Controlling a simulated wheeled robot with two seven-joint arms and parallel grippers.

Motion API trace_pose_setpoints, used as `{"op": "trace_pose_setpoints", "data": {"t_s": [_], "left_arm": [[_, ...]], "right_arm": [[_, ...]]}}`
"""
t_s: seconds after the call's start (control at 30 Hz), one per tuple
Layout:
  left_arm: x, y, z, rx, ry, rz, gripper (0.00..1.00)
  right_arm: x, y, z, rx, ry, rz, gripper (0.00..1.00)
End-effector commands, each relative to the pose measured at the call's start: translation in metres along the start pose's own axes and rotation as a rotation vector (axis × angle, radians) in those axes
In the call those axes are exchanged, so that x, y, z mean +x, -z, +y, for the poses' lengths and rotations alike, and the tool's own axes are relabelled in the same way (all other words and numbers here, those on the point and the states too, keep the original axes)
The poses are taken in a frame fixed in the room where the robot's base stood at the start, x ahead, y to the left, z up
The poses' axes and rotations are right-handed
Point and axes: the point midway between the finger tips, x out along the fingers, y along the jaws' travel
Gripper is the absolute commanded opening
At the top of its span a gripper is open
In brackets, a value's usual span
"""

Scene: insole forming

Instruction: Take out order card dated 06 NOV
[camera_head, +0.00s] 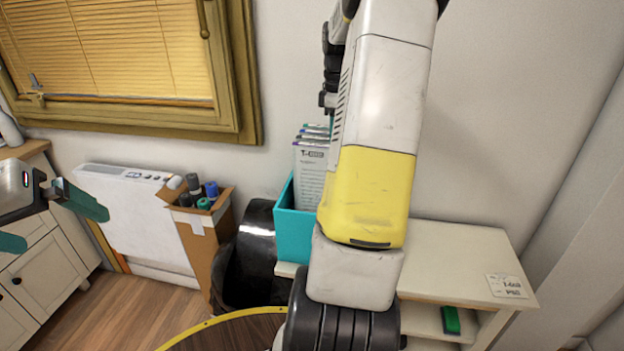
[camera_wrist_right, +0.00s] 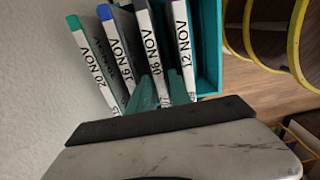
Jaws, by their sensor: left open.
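The order cards stand in a teal box (camera_head: 292,226) on the shelf top, and their front card (camera_head: 309,178) shows in the head view. In the right wrist view, the card labelled 06 NOV (camera_wrist_right: 153,64) stands between the 16 NOV card (camera_wrist_right: 116,50) and the 12 NOV card (camera_wrist_right: 184,45). The 20 NOV card (camera_wrist_right: 92,60) is at the far left. My right gripper (camera_wrist_right: 159,84) has its teal fingers on either side of the 06 NOV card; whether they press on it is unclear. My left gripper (camera_head: 66,230) is open and empty at the left edge.
A cream shelf (camera_head: 450,265) carries the box, with a paper label and a green object (camera_head: 450,320) below. A black bin (camera_head: 250,262) and a cardboard box (camera_head: 208,235) of rolls stand left of it. My right arm hides part of the teal box.

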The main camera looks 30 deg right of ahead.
Motion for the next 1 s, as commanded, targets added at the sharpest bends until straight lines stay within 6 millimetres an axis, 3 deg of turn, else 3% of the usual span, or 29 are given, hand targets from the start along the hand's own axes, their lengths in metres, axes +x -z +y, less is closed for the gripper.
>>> {"op": "trace_pose_setpoints", "data": {"t_s": [0.5, 0.83, 0.93, 1.0], "left_arm": [[0.0, 0.0, 0.0, 0.0, 0.0, 0.0, 1.0], [0.0, 0.0, 0.0, 0.0, 0.0, 0.0, 1.0], [0.0, 0.0, 0.0, 0.0, 0.0, 0.0, 1.0], [0.0, 0.0, 0.0, 0.0, 0.0, 0.0, 1.0]], "right_arm": [[0.067, 0.0, -0.001, 0.0, 0.004, 0.0, 0.25], [0.074, 0.0, 0.0, 0.0, 0.0, 0.0, 0.25], [0.074, 0.0, 0.0, 0.0, 0.001, 0.0, 0.05], [0.074, 0.0, 0.0, 0.0, 0.001, 0.0, 0.0]]}}
